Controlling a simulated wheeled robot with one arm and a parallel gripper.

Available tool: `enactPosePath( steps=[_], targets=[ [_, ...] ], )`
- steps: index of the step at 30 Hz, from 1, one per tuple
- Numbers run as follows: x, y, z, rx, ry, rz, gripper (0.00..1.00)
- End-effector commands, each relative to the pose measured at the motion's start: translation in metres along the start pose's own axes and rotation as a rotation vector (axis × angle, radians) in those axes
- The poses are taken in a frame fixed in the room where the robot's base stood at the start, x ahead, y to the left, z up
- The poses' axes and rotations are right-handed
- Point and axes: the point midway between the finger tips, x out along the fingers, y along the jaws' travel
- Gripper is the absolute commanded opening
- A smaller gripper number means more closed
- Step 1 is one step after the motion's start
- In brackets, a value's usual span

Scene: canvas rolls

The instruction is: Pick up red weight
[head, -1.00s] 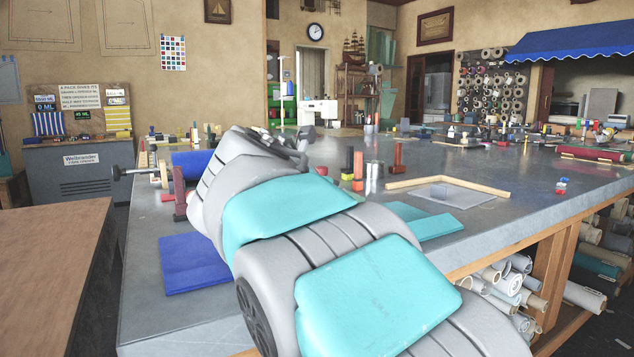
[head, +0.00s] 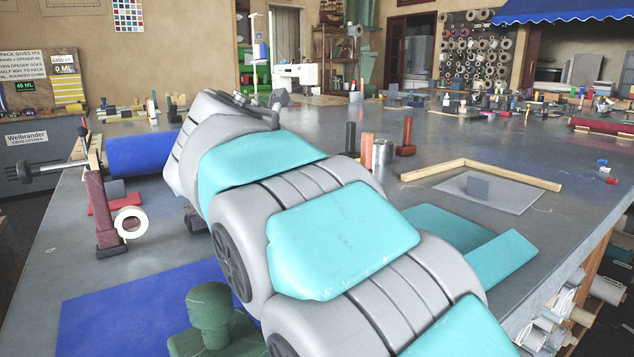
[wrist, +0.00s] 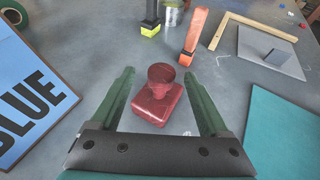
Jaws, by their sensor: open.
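In the wrist view, a red weight (wrist: 158,104) with a round knob on a block base stands on the grey table. My gripper (wrist: 160,73) is open, with one green finger to the left of the weight and one to the right. Visible gaps separate the fingers from the weight, and nothing is held. In the head view, my arm covers the middle of the table, and I cannot make out the gripper or this weight there.
A blue card (wrist: 32,100) marked BLUE lies left and a teal sheet (wrist: 285,125) right. An orange post (wrist: 194,38) and a black-and-yellow post (wrist: 151,20) stand beyond. In the head view, a green weight (head: 210,312) stands near the blue sheet (head: 110,315).

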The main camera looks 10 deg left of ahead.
Motion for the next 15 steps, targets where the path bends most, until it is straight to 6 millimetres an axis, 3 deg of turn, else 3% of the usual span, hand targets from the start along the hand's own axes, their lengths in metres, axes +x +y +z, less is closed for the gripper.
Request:
enactPosePath(
  steps=[15],
  targets=[
    [0.059,-0.001,-0.009,-0.001,0.002,0.001,0.80]
  ],
)
